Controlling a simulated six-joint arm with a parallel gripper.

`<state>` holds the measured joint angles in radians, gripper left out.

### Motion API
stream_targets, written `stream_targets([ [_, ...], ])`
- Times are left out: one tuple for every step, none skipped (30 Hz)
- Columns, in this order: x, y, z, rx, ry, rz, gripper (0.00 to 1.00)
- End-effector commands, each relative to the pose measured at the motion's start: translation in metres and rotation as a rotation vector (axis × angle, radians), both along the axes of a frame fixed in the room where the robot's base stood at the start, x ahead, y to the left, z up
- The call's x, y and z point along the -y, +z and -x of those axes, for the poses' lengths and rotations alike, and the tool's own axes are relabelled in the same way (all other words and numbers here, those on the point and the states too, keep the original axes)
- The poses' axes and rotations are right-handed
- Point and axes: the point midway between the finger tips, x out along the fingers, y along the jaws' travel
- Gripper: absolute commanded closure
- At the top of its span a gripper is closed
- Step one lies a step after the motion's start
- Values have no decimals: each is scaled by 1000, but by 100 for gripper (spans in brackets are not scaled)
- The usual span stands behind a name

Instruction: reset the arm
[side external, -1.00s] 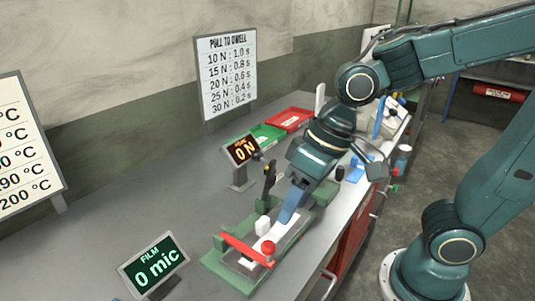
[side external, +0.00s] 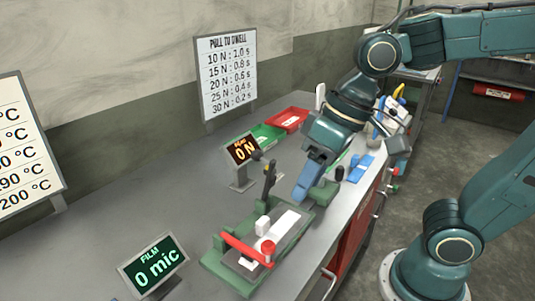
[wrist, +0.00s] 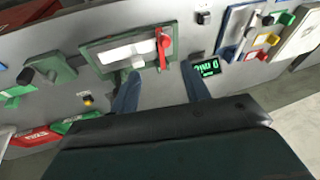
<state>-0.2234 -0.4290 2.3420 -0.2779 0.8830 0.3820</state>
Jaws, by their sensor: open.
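My gripper (side external: 307,182) is in the side external view, above the right end of the green fixture. In the wrist view its two blue fingers (wrist: 160,92) are spread apart with nothing between them. The green fixture (side external: 213,262) has a red handle (side external: 240,247) across its near end and a white strip (side external: 285,222) with a white block (side external: 262,226) on its bed. It also shows in the wrist view (wrist: 92,47), with the strip and red handle on it, beyond the fingers.
A display reading 0 N (side external: 242,150) and a film display reading 0 mic (side external: 153,263) stand on the grey bench. Green (side external: 262,138) and red (side external: 290,118) trays sit at the back. A blue item (side external: 362,167) lies to the right. The bench's left middle is clear.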

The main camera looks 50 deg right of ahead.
Motion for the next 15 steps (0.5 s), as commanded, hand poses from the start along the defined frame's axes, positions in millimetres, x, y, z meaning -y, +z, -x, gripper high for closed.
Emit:
stream_targets([
  [7,1,2,14,-10,9,54],
  [11,1,3,25,-16,15,54],
  [17,2,4,39,-23,24,54],
  [23,3,6,50,-32,33,54],
  [28,3,7,63,-37,43,54],
  [36,4,10,80,-49,56,54],
  [42,4,12,92,-57,67,54],
  [49,4,15,105,-65,79,54],
  [57,5,18,122,-76,95,54],
  [63,5,21,133,-82,107,54],
  [68,4,23,143,-93,119,54],
  [75,4,27,157,-101,135,54],
  [80,4,29,166,-109,146,54],
  [85,4,32,174,-115,157,54],
  [90,4,35,182,-123,170,54],
])
